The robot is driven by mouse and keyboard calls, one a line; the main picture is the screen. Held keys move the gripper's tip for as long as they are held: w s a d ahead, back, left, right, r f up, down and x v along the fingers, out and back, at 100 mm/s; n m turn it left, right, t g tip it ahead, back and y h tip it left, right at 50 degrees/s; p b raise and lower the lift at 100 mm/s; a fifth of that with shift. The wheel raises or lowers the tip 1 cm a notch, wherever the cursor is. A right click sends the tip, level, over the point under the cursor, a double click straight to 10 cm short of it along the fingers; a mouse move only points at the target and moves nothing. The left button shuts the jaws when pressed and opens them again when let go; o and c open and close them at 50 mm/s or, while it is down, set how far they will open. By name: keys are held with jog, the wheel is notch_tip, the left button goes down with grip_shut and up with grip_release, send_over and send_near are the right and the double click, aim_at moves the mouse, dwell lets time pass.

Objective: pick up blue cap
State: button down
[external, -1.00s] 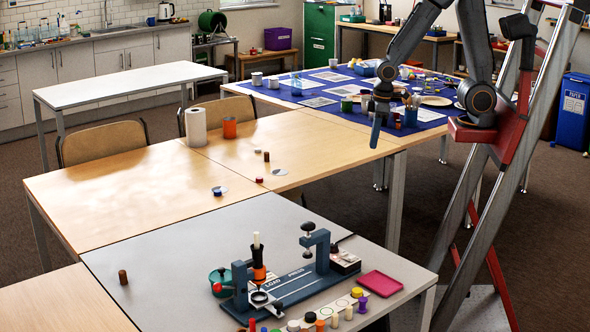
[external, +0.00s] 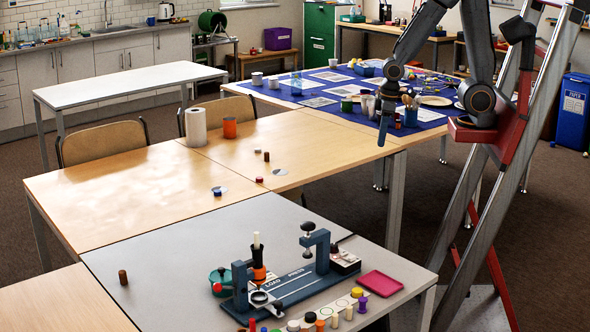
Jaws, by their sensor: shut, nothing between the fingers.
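The blue cap (external: 217,192) sits on the light wooden table, at the edge of a small white disc, left of the middle of the view. My gripper (external: 382,138) hangs from the arm, pointing down, above the right end of the wooden table near the blue cloth. It is shut and holds nothing. It is well to the right of the blue cap and higher than it, with open space between them.
A red cap (external: 259,180), a brown cylinder (external: 266,156) and another white disc (external: 279,171) lie near the blue cap. A press (external: 290,283) stands on the grey table.

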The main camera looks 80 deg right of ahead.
jog(key=c, duration=2.5)
grip_release()
jog(key=o, duration=1.1)
jog(key=n+t+y+b, duration=0.15)
jog(key=t+b, duration=0.35)
jog(key=b, duration=1.6)
send_near(218, 191)
jog(key=shift+d+f+n, duration=0.1)
jog(key=shift+n, duration=0.25)
jog(key=shift+x, duration=3.7)
